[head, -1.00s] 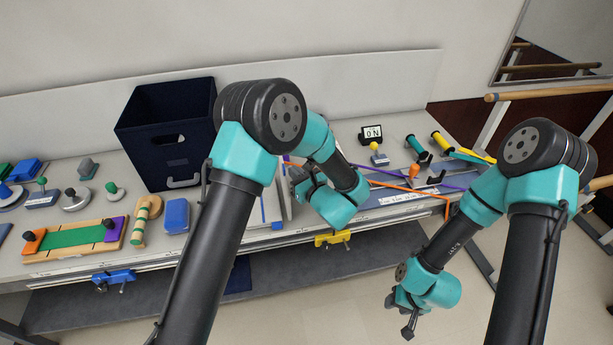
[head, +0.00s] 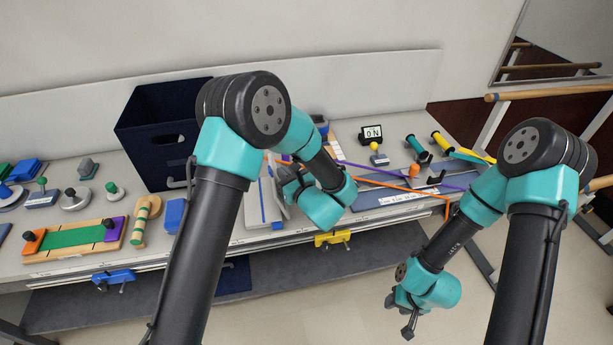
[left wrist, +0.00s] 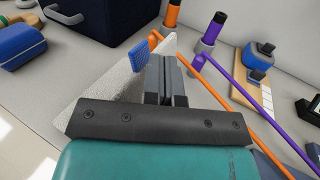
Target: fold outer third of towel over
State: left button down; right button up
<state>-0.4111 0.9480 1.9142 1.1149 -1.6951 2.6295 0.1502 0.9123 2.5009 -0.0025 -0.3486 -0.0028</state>
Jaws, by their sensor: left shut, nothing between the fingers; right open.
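The towel (head: 253,206) is pale with a blue stripe and lies near the front edge of the table, partly hidden behind my left arm. In the left wrist view its pale cloth (left wrist: 112,92) shows left of the fingers, with a blue patch beside them. My left gripper (head: 283,178) is shut and empty at the towel's right side. Its closed fingers also show in the left wrist view (left wrist: 166,80); whether they touch the cloth I cannot tell. My right gripper (head: 402,318) is open and empty, low in front of the table.
A dark bin (head: 150,140) stands behind and left of the towel. A blue block (head: 174,214) lies left of it. Orange and purple cords (head: 385,184) run across the table to the right. A yellow clamp (head: 332,238) sits on the front edge.

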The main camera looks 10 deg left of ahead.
pick_arm(q)
jog(key=shift+s+a, duration=0.1)
jog(key=shift+a, duration=0.25)
jog(key=shift+s+a+f, duration=0.15)
jog(key=shift+s+a, duration=0.1)
jog(key=shift+a, duration=0.55)
jog(key=shift+s+a+f, duration=0.1)
jog(key=shift+s+a, duration=0.15)
jog(key=shift+a, duration=0.55)
jog(key=shift+s+a+f, duration=0.1)
jog(key=shift+a, duration=0.15)
jog(key=shift+d+r, duration=0.1)
jog(key=shift+r, duration=0.65)
jog(key=shift+v, duration=2.95)
jog(key=shift+s+d, duration=0.1)
